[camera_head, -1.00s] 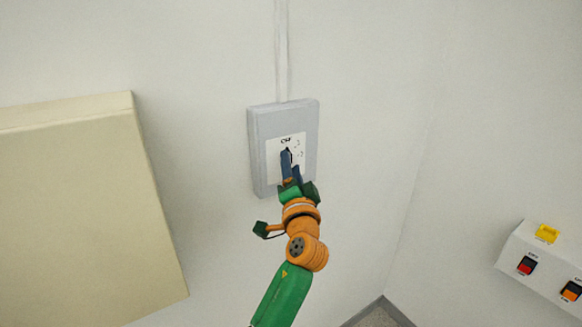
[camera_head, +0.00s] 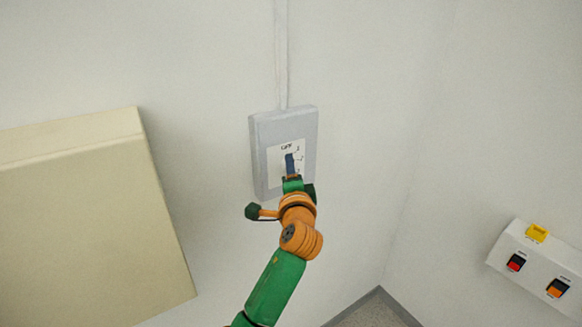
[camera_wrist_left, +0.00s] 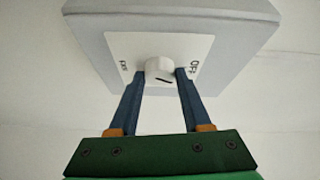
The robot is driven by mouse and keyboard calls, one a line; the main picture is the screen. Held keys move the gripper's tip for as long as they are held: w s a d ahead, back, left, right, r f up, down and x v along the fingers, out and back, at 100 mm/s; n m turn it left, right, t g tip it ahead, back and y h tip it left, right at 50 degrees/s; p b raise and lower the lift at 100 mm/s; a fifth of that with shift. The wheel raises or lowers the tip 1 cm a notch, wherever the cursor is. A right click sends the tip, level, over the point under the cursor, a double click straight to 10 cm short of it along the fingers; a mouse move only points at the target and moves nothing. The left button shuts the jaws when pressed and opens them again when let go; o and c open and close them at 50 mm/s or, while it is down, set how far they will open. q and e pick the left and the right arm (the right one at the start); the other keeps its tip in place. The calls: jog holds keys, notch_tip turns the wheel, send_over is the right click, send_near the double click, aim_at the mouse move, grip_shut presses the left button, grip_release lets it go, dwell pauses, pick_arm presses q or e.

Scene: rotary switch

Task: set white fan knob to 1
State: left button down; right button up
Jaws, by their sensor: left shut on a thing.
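The white fan knob (camera_wrist_left: 159,69) is round, with a dark mark on its face, and sits on a white label plate (camera_wrist_left: 203,47) of a grey wall box (camera_head: 267,125). The plate carries OFF at the top and small marks down its right side in the head view. My left gripper (camera_head: 290,160) reaches the plate from below. In the wrist view its two blue fingers (camera_wrist_left: 160,73) stand on either side of the knob, closed on it. In the head view the fingers and hand hide the knob, and I cannot tell which setting its mark points to.
A grey conduit (camera_head: 281,55) runs up the wall from the box. A large cream cabinet (camera_head: 85,220) stands out at the left. A white panel (camera_head: 535,255) with red, orange and yellow controls is on the right wall. The wall between is clear.

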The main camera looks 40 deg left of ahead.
pick_arm(q)
jog(key=shift+r+m+g+h, duration=0.15)
jog(key=shift+m+g+h, duration=0.35)
jog(key=shift+m, duration=0.7)
jog(key=shift+c, duration=1.8)
grip_release()
jog(key=b+v, duration=0.2)
jog(key=v, duration=0.5)
jog(key=shift+w, duration=0.1)
